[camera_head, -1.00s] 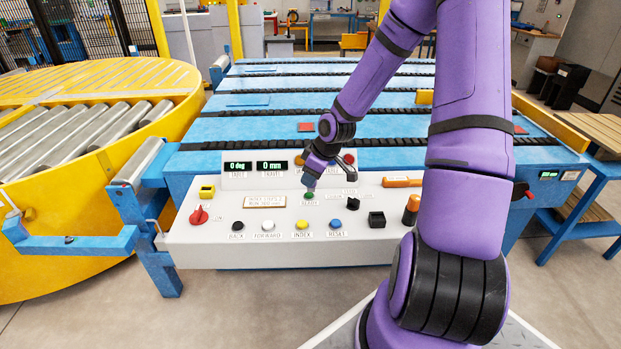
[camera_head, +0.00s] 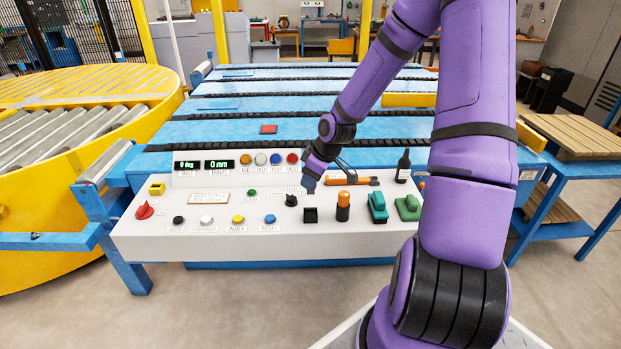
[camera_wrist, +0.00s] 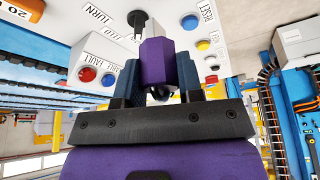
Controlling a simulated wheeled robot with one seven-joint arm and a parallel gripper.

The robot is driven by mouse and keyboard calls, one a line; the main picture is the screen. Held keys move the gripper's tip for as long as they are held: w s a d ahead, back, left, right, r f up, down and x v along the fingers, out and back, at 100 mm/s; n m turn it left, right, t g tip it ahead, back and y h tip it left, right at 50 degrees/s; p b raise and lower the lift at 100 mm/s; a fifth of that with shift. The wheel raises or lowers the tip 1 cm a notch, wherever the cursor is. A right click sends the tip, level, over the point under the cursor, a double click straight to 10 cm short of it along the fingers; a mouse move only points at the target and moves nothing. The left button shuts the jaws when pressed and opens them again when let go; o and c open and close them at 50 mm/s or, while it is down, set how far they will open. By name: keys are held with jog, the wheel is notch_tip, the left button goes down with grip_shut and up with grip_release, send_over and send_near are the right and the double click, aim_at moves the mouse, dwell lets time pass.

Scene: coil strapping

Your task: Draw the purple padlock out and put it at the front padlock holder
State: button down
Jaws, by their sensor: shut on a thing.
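The purple padlock (camera_wrist: 157,62) shows in the wrist view as a faceted purple body between the two fingers. My gripper (camera_wrist: 160,85) is shut on it. In the head view my gripper (camera_head: 311,184) is over the right half of the control panel, to the right of the black selector knob (camera_head: 291,200). The padlock is too small to make out clearly there. A black square block (camera_head: 310,215) stands on the panel just below the gripper, and a yellow block (camera_head: 157,188) stands at the panel's left. I cannot tell which part is the front padlock holder.
The white panel (camera_head: 140,228) carries several buttons and a red knob (camera_head: 145,210). Right of the gripper stand an orange-topped cylinder (camera_head: 343,206), teal (camera_head: 378,206) and green (camera_head: 407,207) items, a dark bottle (camera_head: 403,167) and an orange-handled tool (camera_head: 345,181).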

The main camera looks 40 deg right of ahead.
jog(key=shift+f, duration=0.1)
jog(key=shift+f, duration=2.8)
jog(key=shift+f, duration=1.8)
jog(key=c, duration=0.7)
grip_release()
jog(key=shift+v, duration=5.35)
